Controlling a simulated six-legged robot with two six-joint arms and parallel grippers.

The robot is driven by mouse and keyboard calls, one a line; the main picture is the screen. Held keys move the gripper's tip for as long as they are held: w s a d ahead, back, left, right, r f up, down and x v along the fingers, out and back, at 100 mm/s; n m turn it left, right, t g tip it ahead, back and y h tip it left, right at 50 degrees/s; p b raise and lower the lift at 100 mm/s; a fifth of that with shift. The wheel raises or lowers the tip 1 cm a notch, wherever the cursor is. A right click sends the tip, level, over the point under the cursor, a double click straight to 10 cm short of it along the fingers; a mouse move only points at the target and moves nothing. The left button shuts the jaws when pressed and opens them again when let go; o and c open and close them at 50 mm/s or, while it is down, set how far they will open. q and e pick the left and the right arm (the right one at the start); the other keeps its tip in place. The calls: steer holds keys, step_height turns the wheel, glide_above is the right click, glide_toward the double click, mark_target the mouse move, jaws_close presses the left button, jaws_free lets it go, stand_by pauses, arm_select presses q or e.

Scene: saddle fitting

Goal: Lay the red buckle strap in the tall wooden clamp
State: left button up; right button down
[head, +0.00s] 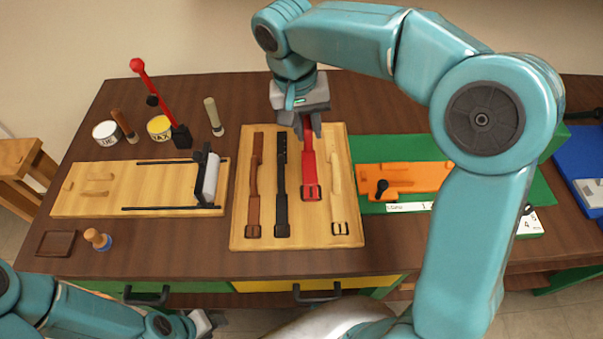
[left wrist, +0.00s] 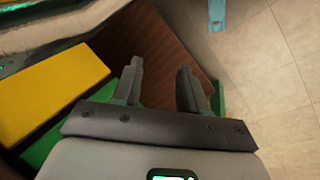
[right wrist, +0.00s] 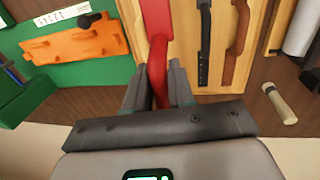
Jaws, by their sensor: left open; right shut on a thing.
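The red buckle strap (head: 310,172) lies on a light wooden board (head: 240,225), buckle toward the front edge. My right gripper (head: 308,128) is over its far end, shut on it. In the right wrist view the red strap (right wrist: 157,25) runs between the fingers (right wrist: 160,88) and looks bent near them. My left gripper (head: 205,322) is low in front of the bench, and its fingers (left wrist: 160,88) are apart and empty. A wooden stand (head: 20,160) is cut off at the left edge; I cannot tell whether it is the tall clamp.
Brown (head: 254,190), black (head: 281,190) and tan (head: 336,185) straps share the board. To its left are a roller fixture (head: 210,180), a red-knobbed lever (head: 160,105) and tins (head: 160,127). An orange tool block (head: 405,178) lies on a green mat at right.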

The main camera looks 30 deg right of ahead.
step_height(320, 180, down, 15)
steer(key=shift+s+d+f, duration=0.1)
steer(key=shift+s+d, duration=0.05)
steer(key=shift+d+f, duration=0.1)
steer(key=shift+f, duration=0.35)
steer(key=c, duration=1)
jaws_free()
steer(key=shift+w+f, duration=0.15)
steer(key=shift+w, duration=0.05)
steer(key=shift+o, duration=0.2)
steer(key=shift+s, duration=0.1)
